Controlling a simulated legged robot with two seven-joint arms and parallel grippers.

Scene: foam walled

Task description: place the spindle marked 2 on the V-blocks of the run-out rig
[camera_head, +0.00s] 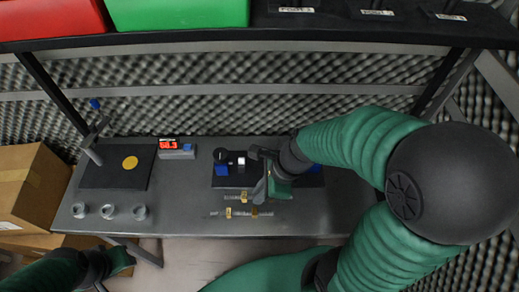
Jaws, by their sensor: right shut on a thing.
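The run-out rig (230,183) is a dark base on the bench with a blue V-block (221,170) at its left; another blue part (314,168) shows at its right. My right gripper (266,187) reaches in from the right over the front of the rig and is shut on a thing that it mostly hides. A thin grey spindle (232,197) with a yellow tag shows at the rig's front edge, beside the gripper; I cannot tell whether it is the held one. Another thin grey rod with yellow tags (229,212) lies nearer. No tag number is readable. My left gripper (121,260) is low at the left, jaws unclear.
On the bench are a dark mat (98,174) with a yellow disc (130,163), a red display (168,144), and three grey cups (108,211) at the front left. A shelf (300,36) with red and green bins spans above. A cardboard box (28,188) stands left.

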